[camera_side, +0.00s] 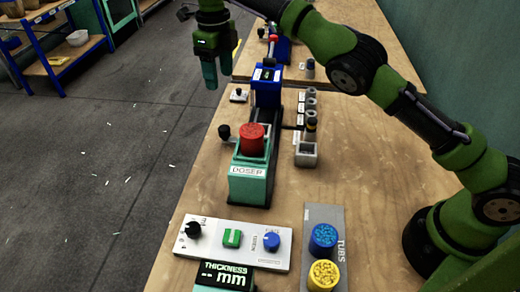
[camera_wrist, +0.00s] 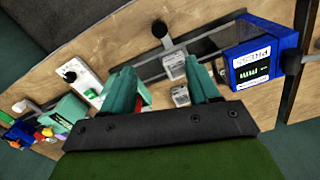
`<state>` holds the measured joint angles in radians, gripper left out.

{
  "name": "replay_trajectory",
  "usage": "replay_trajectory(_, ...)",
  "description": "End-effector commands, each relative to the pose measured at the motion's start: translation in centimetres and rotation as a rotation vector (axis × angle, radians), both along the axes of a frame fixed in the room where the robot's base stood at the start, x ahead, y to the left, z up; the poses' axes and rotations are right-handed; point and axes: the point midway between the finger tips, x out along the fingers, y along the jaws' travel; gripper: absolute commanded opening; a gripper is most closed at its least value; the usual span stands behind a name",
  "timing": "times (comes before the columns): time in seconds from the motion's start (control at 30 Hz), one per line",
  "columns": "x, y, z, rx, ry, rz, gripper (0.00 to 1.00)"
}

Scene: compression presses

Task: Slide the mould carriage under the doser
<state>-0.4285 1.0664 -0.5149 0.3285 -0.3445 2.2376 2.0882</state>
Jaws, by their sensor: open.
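The teal doser (camera_side: 248,183), labelled DOSER and topped by a red lid (camera_side: 252,138), stands over the near end of a dark rail (camera_side: 267,122). The blue press (camera_side: 267,90) stands at the far end; it is also at the right of the wrist view (camera_wrist: 262,62). A black knob (camera_side: 224,131) on a short stalk sticks out left of the line beside the doser. The mould carriage is not clearly visible in the side view. My gripper (camera_side: 210,84) is open and empty, raised left of the press and apart from everything. Its fingers (camera_wrist: 163,85) hide part of the line in the wrist view.
A white control panel (camera_side: 250,254), a thickness display (camera_side: 225,276) and a grey tub holder (camera_side: 318,212) with blue and yellow tubs occupy the near bench. Several small cups (camera_side: 310,104) and a grey tray (camera_side: 306,158) stand right of the rail. The bench left of the line is narrow.

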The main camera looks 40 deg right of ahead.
Motion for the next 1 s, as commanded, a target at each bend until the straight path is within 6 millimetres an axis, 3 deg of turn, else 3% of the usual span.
replay_trajectory(0.3, -0.2, 0.1, -2.6, 0.002, 0.002, 0.004, 0.6)
replay_trajectory(0.8, -0.1, 0.0, -13.2, 0.001, 0.002, 0.005, 0.6)
replay_trajectory(1.0, 0.0, 0.0, -15.8, 0.002, -0.001, 0.005, 0.6)
